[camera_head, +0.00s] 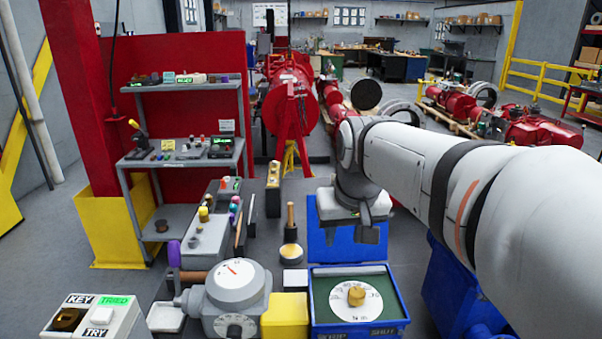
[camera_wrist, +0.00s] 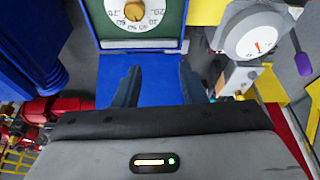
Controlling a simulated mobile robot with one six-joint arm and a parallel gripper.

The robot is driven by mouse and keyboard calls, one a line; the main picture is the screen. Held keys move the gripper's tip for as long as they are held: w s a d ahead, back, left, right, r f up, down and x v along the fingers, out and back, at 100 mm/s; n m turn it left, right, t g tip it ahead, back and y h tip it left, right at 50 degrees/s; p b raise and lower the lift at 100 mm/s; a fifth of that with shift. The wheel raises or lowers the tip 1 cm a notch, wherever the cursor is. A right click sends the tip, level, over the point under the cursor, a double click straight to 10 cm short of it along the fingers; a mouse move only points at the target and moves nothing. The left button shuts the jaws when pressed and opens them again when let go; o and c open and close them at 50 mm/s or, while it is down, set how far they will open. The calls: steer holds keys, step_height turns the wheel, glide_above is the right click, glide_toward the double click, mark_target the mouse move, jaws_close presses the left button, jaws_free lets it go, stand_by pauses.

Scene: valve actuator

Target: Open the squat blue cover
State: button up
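The squat blue cover (camera_head: 325,250) is swung back from the blue box (camera_head: 402,305), away from the dial side, so the box stands open. Inside the box are a green panel and a white dial with a brass knob (camera_head: 356,296). In the wrist view the cover (camera_wrist: 155,72) lies beyond my fingers, joined to the box along its edge. My gripper (camera_head: 368,234) hangs over the cover's far part. Its fingers (camera_wrist: 158,86) are apart with nothing held between them. Whether they touch the cover I cannot tell.
A yellow block (camera_head: 285,317) and a grey round gauge housing (camera_head: 236,286) with a purple-tipped handle stand left of the box. A white KEY/TRY box (camera_head: 95,320) is at front left. A grey shelf (camera_head: 180,160) and a wooden-handled tool (camera_head: 291,222) stand behind.

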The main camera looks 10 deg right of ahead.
steer(key=o, duration=0.9)
steer(key=w+d+r+b, duration=0.1)
steer(key=w+d+r, duration=0.2)
steer(key=w, duration=0.5)
steer(key=w+d+r+m+b, duration=0.1)
steer(key=w+d+r, duration=0.2)
steer(key=w, duration=0.6)
steer(key=shift+d+r+t, duration=0.3)
steer(key=shift+d+r, duration=0.1)
steer(key=shift+r, duration=0.4)
steer(key=shift+x, duration=3.85)
steer(key=shift+w+d, duration=0.15)
steer(key=shift+d, duration=0.05)
steer(key=c, duration=1.3)
steer(key=shift+h, duration=0.3)
steer(key=shift+c, duration=0.4)
